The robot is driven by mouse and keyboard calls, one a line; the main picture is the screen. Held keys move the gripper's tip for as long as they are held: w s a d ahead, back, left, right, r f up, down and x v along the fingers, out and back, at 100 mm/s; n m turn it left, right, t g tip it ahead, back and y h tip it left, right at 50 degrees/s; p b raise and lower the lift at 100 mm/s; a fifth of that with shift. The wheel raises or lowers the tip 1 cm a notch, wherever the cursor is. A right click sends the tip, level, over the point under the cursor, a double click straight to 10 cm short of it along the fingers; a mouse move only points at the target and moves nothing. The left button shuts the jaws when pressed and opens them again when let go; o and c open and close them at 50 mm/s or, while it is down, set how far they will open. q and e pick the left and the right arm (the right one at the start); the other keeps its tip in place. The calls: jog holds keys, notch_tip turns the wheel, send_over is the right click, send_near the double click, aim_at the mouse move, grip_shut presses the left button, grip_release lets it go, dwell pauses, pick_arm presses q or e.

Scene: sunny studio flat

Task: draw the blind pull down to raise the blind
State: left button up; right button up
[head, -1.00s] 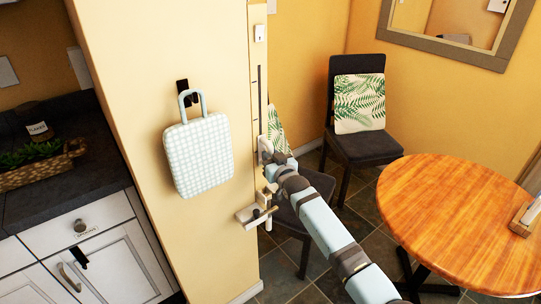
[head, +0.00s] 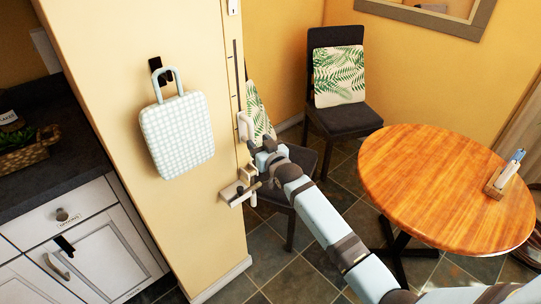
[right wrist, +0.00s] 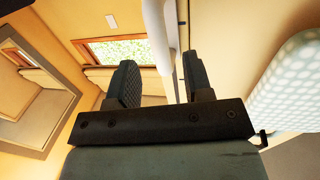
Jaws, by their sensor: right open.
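The blind pull, a pale upright handle (head: 245,126), sits at the lower end of a dark vertical slot with tick marks on the wall's edge. My right gripper (head: 262,149) is open just below and to the right of the pull, apart from it. In the right wrist view the two dark fingers of the gripper (right wrist: 160,85) are spread. The white pull (right wrist: 157,30) stands beyond them, in line with the gap. No blind can be made out for certain. My left gripper is out of view.
A pale bracket (head: 238,188) juts from the wall below the pull, close to my right gripper. A checked bag (head: 177,135) hangs on the wall to the left. A round wooden table (head: 430,185) and a dark chair (head: 340,118) stand at the right.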

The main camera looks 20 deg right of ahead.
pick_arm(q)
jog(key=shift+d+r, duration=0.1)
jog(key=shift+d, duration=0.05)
pick_arm(e)
jog(key=s+d, duration=0.1)
jog(key=s, duration=0.7)
jog(key=shift+d, duration=0.15)
jog(key=shift+s, duration=0.15)
jog(key=s+a+f+g, duration=0.2)
jog(key=s+f, duration=0.4)
jog(key=s, duration=0.5)
jog(key=s+a+f+g, duration=0.25)
jog(key=s+f, duration=0.25)
jog(key=s, duration=0.6)
jog(key=s+a+f+g, duration=0.25)
jog(key=s+f, duration=0.35)
jog(key=s, duration=0.4)
pick_arm(q)
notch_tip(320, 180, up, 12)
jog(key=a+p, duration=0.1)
jog(key=p, duration=1.3)
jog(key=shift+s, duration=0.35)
pick_arm(e)
notch_tip(320, 180, up, 13)
jog(key=s+d+n, duration=0.1)
jog(key=shift+d+f, duration=0.2)
jog(key=shift+d, duration=0.15)
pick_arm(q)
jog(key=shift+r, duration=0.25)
